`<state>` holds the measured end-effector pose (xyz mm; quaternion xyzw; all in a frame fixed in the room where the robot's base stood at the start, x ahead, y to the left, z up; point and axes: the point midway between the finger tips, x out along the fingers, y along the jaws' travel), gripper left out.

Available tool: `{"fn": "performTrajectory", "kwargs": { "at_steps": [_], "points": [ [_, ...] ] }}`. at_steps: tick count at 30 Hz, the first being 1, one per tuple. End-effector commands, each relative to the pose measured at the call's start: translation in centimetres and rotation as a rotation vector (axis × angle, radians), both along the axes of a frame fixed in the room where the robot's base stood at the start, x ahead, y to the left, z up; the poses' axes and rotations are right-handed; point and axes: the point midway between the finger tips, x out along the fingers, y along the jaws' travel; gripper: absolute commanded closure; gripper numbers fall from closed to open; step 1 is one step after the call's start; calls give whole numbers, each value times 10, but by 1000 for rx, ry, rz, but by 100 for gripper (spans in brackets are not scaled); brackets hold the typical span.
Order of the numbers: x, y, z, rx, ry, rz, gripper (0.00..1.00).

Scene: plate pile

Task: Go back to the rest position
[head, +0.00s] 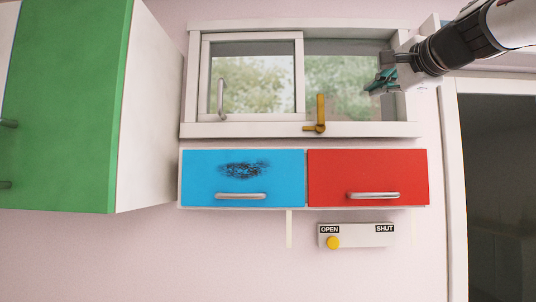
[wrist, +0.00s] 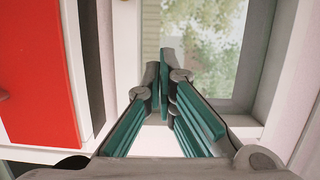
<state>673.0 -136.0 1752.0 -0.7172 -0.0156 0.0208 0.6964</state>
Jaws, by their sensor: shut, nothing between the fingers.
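My gripper (head: 374,84) is at the upper right of the head view, in front of the right part of the window. Its teal fingers are shut with nothing between them. In the wrist view the fingertips (wrist: 160,62) meet near the top middle, with window glass behind them. My arm comes in from the top right corner.
A window (head: 250,85) has a sliding pane and a yellow latch (head: 320,115). Below are a blue drawer (head: 200,185) and a red drawer (head: 330,175), both seemingly closed. A slider panel with a yellow knob (head: 333,243) sits lower. A green cabinet (head: 65,100) is left.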

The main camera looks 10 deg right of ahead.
Motion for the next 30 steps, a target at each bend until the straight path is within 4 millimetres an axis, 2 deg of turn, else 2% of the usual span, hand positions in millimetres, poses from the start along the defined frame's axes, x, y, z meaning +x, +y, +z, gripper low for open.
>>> {"fn": "performTrajectory", "kwargs": {
  "at_steps": [5, 7, 8, 11, 17, 21, 25, 30],
  "points": [
    [0, 0, 0, 0, 0, 0, 100],
    [-1, 3, -6, -14, 13, 6, 100],
    [-2, 7, -12, -28, 26, 10, 100],
    [-8, 24, -47, -108, 101, 41, 100],
    [-43, 79, -163, -401, 326, 179, 100],
    [-81, 110, -248, -629, 469, 305, 100],
    [-124, 131, -324, -852, 586, 440, 100],
    [-185, 142, -412, -1132, 709, 620, 100]
  ]
}}
